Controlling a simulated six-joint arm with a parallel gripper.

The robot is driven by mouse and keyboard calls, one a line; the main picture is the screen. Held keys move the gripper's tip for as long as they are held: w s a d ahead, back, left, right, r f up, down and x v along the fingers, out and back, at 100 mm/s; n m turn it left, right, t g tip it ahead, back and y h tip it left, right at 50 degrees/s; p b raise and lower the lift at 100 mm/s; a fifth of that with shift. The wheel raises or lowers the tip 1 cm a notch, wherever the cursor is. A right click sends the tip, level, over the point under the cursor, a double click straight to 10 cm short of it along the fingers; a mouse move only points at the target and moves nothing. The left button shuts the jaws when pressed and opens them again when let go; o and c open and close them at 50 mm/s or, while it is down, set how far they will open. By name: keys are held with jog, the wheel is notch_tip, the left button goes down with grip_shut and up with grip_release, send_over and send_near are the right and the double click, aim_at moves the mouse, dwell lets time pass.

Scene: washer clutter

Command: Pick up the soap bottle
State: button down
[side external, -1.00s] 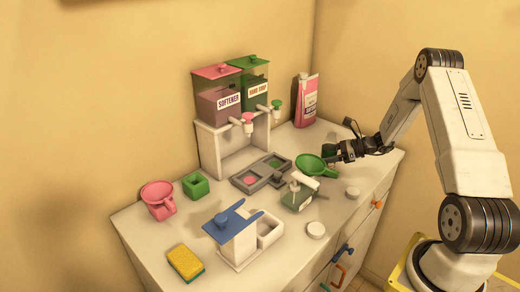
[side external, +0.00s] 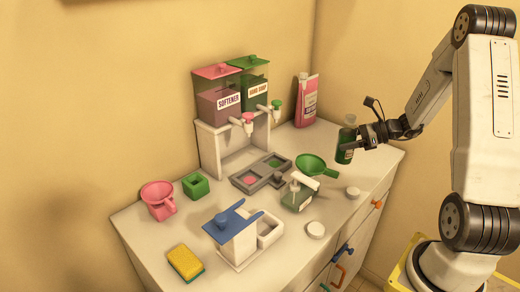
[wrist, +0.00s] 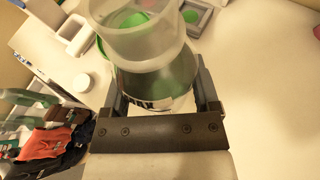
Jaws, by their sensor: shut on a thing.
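A green bottle (side external: 346,150) with a pale, clear top stands about upright in my gripper (side external: 360,141), above the right back part of the counter. In the wrist view the bottle (wrist: 155,85) sits between the two fingers of my gripper (wrist: 160,92), which are shut on its body. A label shows partly near the palm, and the lower part is hidden.
A green funnel (side external: 311,165), a grey tray (side external: 247,181) and white round lids (side external: 315,230) lie on the counter. A pink bottle (side external: 306,103) stands at the back corner. The dispenser stand (side external: 212,150) is left of it. The counter's right edge is near.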

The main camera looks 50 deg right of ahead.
jog(key=s+a+r, duration=0.3)
jog(key=s, duration=0.2)
jog(key=shift+s, duration=0.35)
dwell(0.7)
jog(key=w+a, duration=0.2)
jog(key=a, duration=0.2)
jog(key=w+a, duration=0.2)
jog(key=a, duration=0.3)
jog(key=w+a, duration=0.2)
jog(key=a, duration=0.2)
jog(key=shift+a+r, duration=0.25)
jog(key=shift+r, duration=0.05)
jog(key=shift+w+a, duration=0.1)
jog(key=shift+a, duration=0.35)
jog(key=shift+d+m+y, duration=0.1)
jog(key=shift+m+y, duration=0.2)
